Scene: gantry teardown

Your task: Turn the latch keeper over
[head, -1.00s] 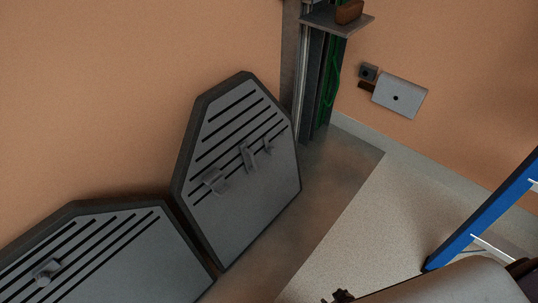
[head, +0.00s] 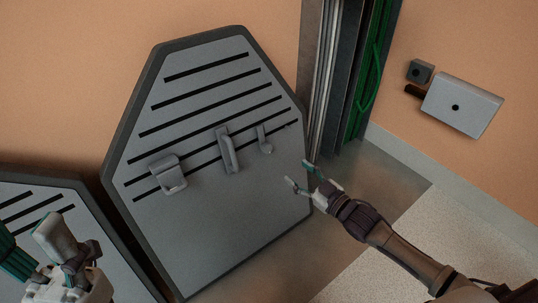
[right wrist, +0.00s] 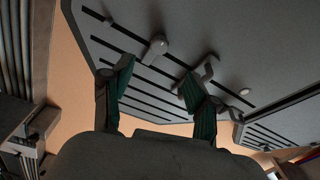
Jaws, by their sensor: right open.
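The upright grey panel (head: 240,215) carries three grey fittings: a wide bracket (head: 168,173) at left, a bar handle (head: 228,150) in the middle, and a small hooked piece (head: 264,140) at right. I cannot tell for certain which is the latch keeper. My right gripper (head: 299,174) is open and empty at the panel's right edge, below and right of the hooked piece. In the right wrist view its fingers (right wrist: 157,92) stand apart, with fittings beyond them. My left gripper (head: 38,250) is at the lower left; a pale grey block is at its fingers, and its grip is unclear.
A second slotted panel (head: 30,195) leans at the lower left. A metal column (head: 330,80) with green cables (head: 372,70) rises behind the first panel. A white wall box (head: 460,104) and small dark box (head: 420,71) are at the right. The pale floor (head: 385,255) shows at lower right.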

